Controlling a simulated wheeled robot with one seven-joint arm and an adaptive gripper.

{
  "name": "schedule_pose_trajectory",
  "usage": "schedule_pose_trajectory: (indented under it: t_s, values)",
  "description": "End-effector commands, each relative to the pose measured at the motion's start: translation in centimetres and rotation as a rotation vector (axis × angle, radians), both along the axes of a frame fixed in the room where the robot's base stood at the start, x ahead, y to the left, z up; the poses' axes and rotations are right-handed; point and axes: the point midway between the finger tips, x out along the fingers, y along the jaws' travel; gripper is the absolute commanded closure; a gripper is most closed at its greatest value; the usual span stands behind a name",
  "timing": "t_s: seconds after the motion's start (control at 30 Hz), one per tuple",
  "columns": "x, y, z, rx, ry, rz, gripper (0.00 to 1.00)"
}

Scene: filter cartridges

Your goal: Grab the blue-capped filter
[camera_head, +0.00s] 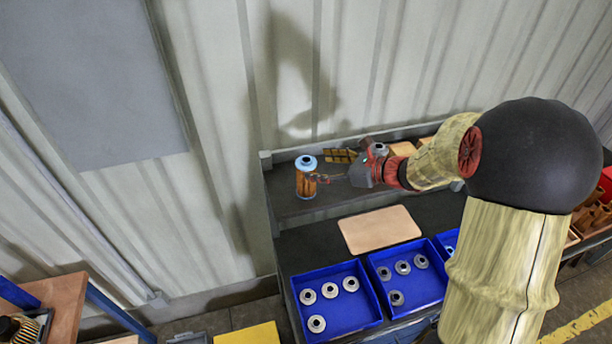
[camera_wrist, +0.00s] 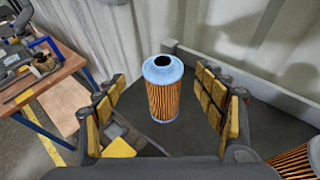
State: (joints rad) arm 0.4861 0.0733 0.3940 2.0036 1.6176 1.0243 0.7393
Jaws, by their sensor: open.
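The blue-capped filter (camera_head: 306,178) stands upright on the dark shelf at the back of the bench, an orange pleated cylinder with a pale blue ring cap. In the wrist view the filter (camera_wrist: 163,88) stands between my two fingers, with clear gaps on both sides. My gripper (camera_head: 325,179) reaches in from the right at about the filter's height. In the wrist view my gripper (camera_wrist: 160,105) is open, its yellow-padded fingers spread to left and right. I cannot tell any contact with the filter.
Another orange pleated filter (camera_wrist: 296,162) shows at the lower right of the wrist view. A tan board (camera_head: 380,230) lies in front of the shelf. Blue bins (camera_head: 335,302) with several grey ring parts stand nearer. A corrugated wall (camera_head: 290,70) rises behind the shelf.

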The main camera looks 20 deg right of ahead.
Motion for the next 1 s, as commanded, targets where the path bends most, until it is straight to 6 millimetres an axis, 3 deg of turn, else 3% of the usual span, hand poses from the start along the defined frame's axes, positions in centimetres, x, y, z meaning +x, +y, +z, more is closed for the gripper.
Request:
schedule_pose_trajectory:
  t_s: [0.33,0.63,1.0]
  values:
    - [3.3,2.2,-1.8,0.0,0.0,0.002,0.29]
    - [3.7,2.4,-2.1,-0.002,-0.002,0.001,0.29]
    - [3.7,2.4,-2.0,-0.002,-0.002,0.001,0.5]
